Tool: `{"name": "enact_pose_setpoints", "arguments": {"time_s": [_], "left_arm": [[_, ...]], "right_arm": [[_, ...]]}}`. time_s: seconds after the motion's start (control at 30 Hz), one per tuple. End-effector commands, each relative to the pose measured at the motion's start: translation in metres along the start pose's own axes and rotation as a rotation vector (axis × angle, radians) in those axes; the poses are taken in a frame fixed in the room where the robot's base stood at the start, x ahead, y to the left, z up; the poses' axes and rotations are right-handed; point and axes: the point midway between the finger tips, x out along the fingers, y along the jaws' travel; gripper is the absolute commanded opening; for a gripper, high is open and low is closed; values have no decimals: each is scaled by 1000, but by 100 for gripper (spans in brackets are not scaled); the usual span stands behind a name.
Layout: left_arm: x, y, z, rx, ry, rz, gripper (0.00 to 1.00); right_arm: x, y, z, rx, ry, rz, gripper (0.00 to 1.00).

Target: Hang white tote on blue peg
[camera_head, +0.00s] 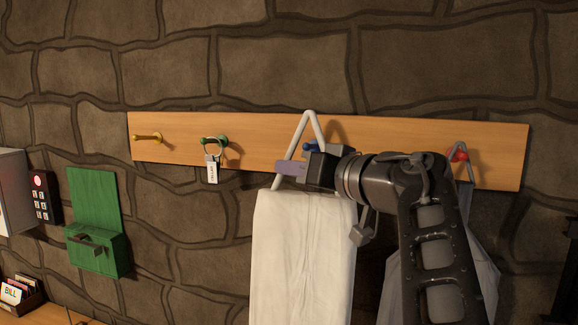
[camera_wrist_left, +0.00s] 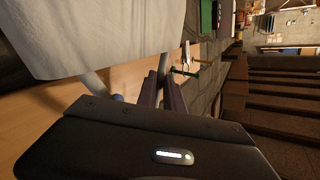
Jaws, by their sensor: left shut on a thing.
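The white tote (camera_head: 303,250) hangs upright in front of the wall, its stiff triangular handle (camera_head: 309,120) pointing up. My left gripper (camera_head: 290,168) is shut on the handle's left side. The blue peg (camera_head: 310,146) shows within the handle's outline, partly hidden by the gripper; I cannot tell whether the handle is around it or in front of it. In the left wrist view, the tote (camera_wrist_left: 105,35) fills the upper left, beside my gripper's fingers (camera_wrist_left: 163,88). My right gripper is not in view.
The wooden rail (camera_head: 265,142) also carries a yellow peg (camera_head: 147,137), a green peg with a tagged key ring (camera_head: 212,172), and a red peg (camera_head: 457,155) with a grey bag (camera_head: 485,265) on it. A green box (camera_head: 97,250) and keypad (camera_head: 43,197) are at left.

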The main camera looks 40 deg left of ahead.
Motion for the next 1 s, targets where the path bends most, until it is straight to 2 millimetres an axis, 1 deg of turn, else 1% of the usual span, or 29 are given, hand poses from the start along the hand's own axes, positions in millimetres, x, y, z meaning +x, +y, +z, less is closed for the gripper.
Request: {"name": "enact_pose_setpoints", "arguments": {"time_s": [0.03, 0.1, 0.43, 1.0], "left_arm": [[2, 2, -3, 1, 1, -2, 0], [4, 7, 6, 1, 2, 0, 0], [9, 18, 21, 1, 3, 0, 0], [10, 20, 23, 1, 3, 0, 0]], "right_arm": [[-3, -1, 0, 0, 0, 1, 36], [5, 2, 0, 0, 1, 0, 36], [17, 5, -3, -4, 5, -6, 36], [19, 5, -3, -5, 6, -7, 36]]}}
